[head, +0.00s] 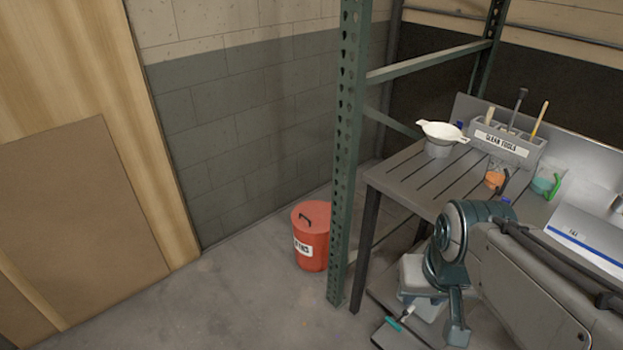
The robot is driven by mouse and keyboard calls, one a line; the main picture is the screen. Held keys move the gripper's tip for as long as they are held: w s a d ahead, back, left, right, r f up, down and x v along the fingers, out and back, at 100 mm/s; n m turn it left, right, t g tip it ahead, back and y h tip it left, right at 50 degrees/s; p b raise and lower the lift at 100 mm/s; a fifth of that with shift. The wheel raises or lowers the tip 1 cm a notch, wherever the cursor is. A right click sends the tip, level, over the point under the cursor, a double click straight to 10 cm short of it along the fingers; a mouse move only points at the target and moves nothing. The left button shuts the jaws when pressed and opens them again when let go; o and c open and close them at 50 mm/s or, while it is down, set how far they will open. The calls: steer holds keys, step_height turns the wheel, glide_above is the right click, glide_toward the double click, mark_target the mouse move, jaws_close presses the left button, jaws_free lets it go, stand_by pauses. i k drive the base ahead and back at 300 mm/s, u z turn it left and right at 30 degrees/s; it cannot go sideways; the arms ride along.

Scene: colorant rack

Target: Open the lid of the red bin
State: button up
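The red bin (316,250) stands upright on the concrete floor against the grey block wall, just left of the green rack post. Its round red lid (320,211) lies flat and closed on top, with a dark handle (306,217) across it. A white label (303,247) with dark letters, partly turned away, is on its front left side. My arm reaches in from the lower right, with a teal joint in front of the metal table. I cannot make out any gripper fingers. Nothing of mine touches the bin.
The green perforated post (347,150) rises close to the bin's right side. A slotted metal table (400,185) on the right carries a white bowl (442,131) and a grey tool holder (505,147). Brown boards (80,210) lean at left. Floor before the bin is clear.

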mark_target(312, 217)
steer(key=u, duration=0.55)
steer(key=i, duration=1.8)
steer(key=u, duration=0.7)
